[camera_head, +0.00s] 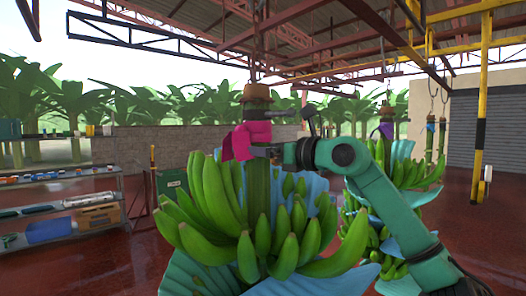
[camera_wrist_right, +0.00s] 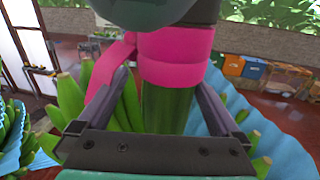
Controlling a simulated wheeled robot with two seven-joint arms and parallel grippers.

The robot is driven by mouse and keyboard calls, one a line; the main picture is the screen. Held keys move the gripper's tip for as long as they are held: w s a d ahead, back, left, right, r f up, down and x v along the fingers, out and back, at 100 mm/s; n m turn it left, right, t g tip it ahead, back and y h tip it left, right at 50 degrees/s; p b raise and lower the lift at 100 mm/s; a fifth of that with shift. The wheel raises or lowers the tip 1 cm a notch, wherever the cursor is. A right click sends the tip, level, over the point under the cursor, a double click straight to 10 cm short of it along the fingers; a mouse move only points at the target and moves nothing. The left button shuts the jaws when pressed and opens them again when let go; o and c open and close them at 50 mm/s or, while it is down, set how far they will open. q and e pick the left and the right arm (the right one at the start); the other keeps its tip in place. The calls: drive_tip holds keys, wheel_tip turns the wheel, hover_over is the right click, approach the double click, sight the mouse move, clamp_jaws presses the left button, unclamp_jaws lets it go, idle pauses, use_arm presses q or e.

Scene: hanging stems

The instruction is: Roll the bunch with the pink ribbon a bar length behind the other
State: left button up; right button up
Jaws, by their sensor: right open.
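The bunch with the pink ribbon (camera_head: 222,205) hangs upright in the middle of the head view, green bananas around a thick stem with blue sheeting. Its pink ribbon (camera_head: 246,138) is tied round the stem near the top and also fills the upper middle of the wrist view (camera_wrist_right: 178,58). The other bunch (camera_head: 408,172), with a purple ribbon (camera_head: 385,130), hangs farther back on the right, partly behind my right arm. My right gripper (camera_head: 264,151) is open, its fingers on either side of the stem (camera_wrist_right: 165,108) just below the ribbon. My left gripper is out of view.
Overhead are red beams and a yellow rail (camera_head: 455,45). A striped yellow-black post (camera_head: 481,110) stands at right. Shelves with boxes (camera_head: 60,210) stand at left, a low wall (camera_head: 140,143) behind. Red floor is open between.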

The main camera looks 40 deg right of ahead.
sight(257, 158)
drive_tip(key=s+b, duration=0.1)
drive_tip(key=s+f+b, duration=0.1)
drive_tip(key=b, duration=0.1)
drive_tip(key=s+f+b, duration=0.1)
drive_tip(key=b, duration=0.1)
drive_tip(key=shift+s+a, duration=0.15)
drive_tip(key=shift+a, duration=0.2)
drive_tip(key=s+b, duration=0.1)
drive_tip(key=s, duration=0.1)
drive_tip(key=s+b, duration=0.1)
drive_tip(key=s, duration=0.1)
drive_tip(key=s+r+b, duration=0.1)
drive_tip(key=s, duration=0.1)
drive_tip(key=shift+d, duration=0.3)
drive_tip(key=s, duration=0.1)
drive_tip(key=s+d+b, duration=0.1)
drive_tip(key=s, duration=0.2)
drive_tip(key=shift+s+d+r, duration=0.25)
drive_tip(key=shift+d+r, duration=0.05)
drive_tip(key=shift+d, duration=0.1)
drive_tip(key=shift+s+d+b, duration=0.25)
drive_tip(key=shift+d+b, duration=0.05)
drive_tip(key=shift+w+r, duration=0.1)
drive_tip(key=shift+a+r, duration=0.15)
drive_tip(key=shift+a, duration=0.05)
